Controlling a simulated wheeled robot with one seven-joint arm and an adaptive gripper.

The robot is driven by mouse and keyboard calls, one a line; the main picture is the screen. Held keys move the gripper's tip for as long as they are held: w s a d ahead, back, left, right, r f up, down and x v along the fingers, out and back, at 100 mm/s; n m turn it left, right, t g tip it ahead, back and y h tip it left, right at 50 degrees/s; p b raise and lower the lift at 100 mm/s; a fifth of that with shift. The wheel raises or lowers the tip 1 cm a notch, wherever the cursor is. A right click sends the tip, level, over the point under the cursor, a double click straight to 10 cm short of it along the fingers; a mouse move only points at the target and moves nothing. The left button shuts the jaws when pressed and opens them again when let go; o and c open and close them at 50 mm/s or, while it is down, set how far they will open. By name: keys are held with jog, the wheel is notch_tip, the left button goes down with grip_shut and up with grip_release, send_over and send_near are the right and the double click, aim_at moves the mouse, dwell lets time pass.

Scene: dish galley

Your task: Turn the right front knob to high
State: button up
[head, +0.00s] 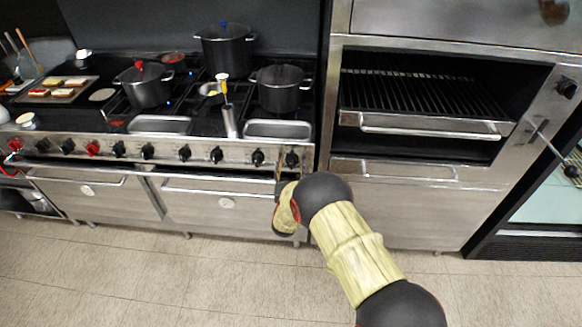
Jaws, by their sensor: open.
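The stove (170,150) has a row of knobs along its front panel. The rightmost knob (292,159) is black and sits at the panel's right end; its exact setting is too small to read. Another black knob (257,157) is just to its left. My arm reaches in from the lower right, and my gripper (280,172) is at the stove front, just below and left of the rightmost knob. The gripper is small and partly hidden by my wrist. It is open, and I cannot tell whether it touches the knob.
Black pots (282,90) stand on the burners, and a metal tray (278,130) lies behind the right knobs. Oven doors with a bar handle (225,190) are below the panel. A broiler oven (430,110) stands close on the right. The tiled floor (150,275) in front is clear.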

jog(key=shift+c, duration=0.9)
jog(key=c, duration=1)
jog(key=shift+n, duration=0.3)
jog(key=n, duration=1)
jog(key=n+p, duration=0.1)
jog(key=n, duration=0.4)
jog(key=shift+a+n+p, duration=0.1)
jog(key=shift+n+p, duration=0.45)
jog(key=shift+n, duration=2.15)
jog(key=shift+s, duration=0.1)
